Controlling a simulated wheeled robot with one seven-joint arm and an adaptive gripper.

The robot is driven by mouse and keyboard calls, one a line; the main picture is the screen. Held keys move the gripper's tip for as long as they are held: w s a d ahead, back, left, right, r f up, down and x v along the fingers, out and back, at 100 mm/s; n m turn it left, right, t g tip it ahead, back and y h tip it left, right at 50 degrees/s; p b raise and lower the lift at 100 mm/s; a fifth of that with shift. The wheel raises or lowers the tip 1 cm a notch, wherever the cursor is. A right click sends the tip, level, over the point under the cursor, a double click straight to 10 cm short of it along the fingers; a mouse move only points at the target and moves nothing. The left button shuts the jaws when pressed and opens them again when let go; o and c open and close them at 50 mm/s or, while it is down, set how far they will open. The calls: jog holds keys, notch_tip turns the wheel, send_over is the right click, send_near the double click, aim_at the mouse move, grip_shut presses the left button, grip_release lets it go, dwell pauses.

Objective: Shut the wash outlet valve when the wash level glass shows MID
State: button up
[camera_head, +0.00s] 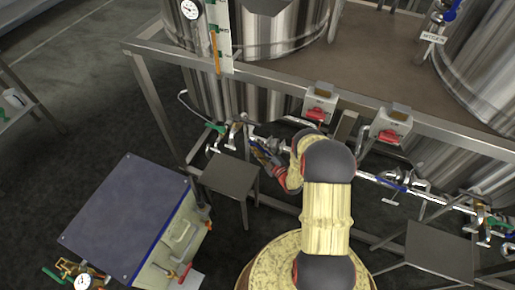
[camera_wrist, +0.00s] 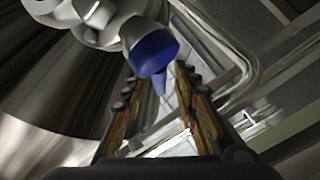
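A level glass (camera_head: 217,42) with a pale scale stands on the left steel tank in the head view. An orange column fills its lower part; the marks are too small to read, so I cannot tell whether it shows MID. A valve with a blue handle (camera_wrist: 152,52) is close ahead in the wrist view. My gripper (camera_wrist: 157,80) is open, with one finger on either side of the handle's narrow end; I cannot tell whether they touch it. In the head view my gripper (camera_head: 263,152) is at the pipe below the left tank, partly hidden by my arm. No wash label is legible.
A green-handled valve (camera_head: 216,127) is left of my gripper. Red-handled boxes (camera_head: 320,107) (camera_head: 391,130) hang on the frame above the pipe. A small steel stand (camera_head: 231,178) is below, and a blue-topped cabinet (camera_head: 125,217) is at lower left.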

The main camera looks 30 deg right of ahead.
jog(key=shift+w, duration=0.25)
jog(key=shift+c, duration=0.6)
grip_shut()
